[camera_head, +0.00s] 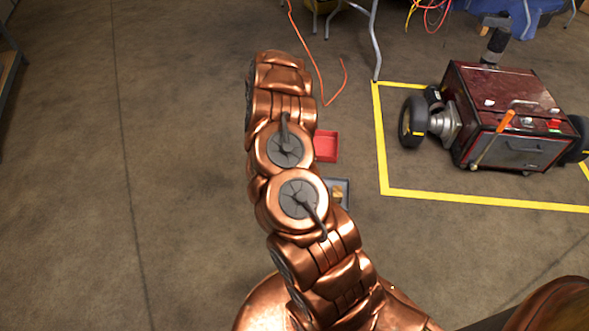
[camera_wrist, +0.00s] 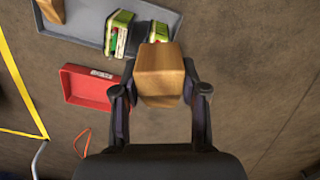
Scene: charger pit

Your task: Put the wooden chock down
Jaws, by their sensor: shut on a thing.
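The wooden chock (camera_wrist: 160,78) is a light brown block in the wrist view. My gripper (camera_wrist: 158,88) is shut on it, with one dark finger on each side. The chock is held near the edge of a grey tray (camera_wrist: 85,38), and it partly covers something green behind it. How high it is above the floor cannot be told. In the head view my copper arm hides the gripper and the chock.
A red tray (camera_wrist: 88,88) lies beside the grey one and also shows in the head view (camera_head: 326,146). The grey tray holds green-and-white packs (camera_wrist: 118,33) and another wooden piece (camera_wrist: 52,10). A dark red wheeled cart (camera_head: 510,115) stands inside yellow floor lines (camera_head: 440,196). Floor at left is clear.

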